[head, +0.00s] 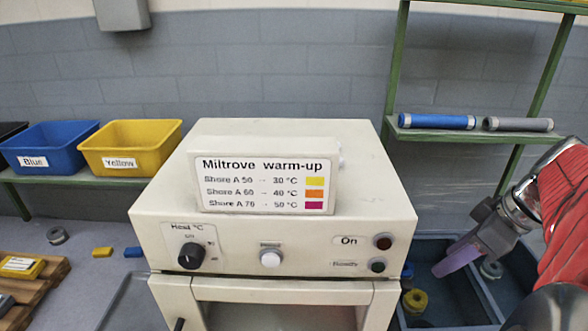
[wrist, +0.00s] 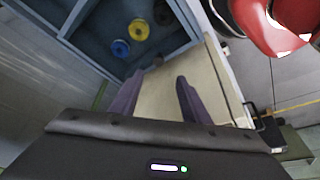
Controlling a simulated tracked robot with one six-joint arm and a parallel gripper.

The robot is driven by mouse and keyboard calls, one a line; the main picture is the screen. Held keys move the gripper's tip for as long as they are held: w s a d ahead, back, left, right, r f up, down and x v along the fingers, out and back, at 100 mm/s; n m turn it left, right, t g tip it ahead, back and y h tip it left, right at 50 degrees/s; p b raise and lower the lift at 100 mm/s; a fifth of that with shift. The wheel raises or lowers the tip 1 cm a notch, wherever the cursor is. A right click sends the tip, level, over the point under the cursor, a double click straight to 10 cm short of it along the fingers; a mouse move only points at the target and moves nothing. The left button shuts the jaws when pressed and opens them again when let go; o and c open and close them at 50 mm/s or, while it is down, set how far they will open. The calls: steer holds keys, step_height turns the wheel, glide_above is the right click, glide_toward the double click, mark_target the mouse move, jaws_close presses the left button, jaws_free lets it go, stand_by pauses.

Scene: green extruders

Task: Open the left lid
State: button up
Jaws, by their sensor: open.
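The cream warm-up machine (head: 270,240) stands in the middle of the head view, with a raised top block carrying a printed sign (head: 265,180). I cannot make out a separate left lid in either view. The front opening below the control panel shows only in part. My gripper (head: 440,270) is to the right of the machine, above a dark blue compartment tray (head: 465,316). In the wrist view its purple fingers (wrist: 160,76) are apart with nothing between them. A cream surface (wrist: 180,85) shows behind the fingers.
A blue bin (head: 45,150) and a yellow bin (head: 130,147) stand on a left shelf. Blue (head: 437,121) and grey (head: 517,124) rolls lie on a green rack (head: 465,134). The tray holds yellow (wrist: 138,29) and blue (wrist: 120,48) spools.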

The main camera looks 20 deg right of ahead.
mark_target(408, 283)
steer(key=shift+w+d, duration=0.1)
steer(key=shift+w, duration=0.15)
steer(key=shift+w, duration=0.1)
steer(key=x, duration=1.3)
steer(key=shift+w+f, duration=0.1)
steer(key=shift+f, duration=0.25)
steer(key=shift+c, duration=0.5)
jaws_close()
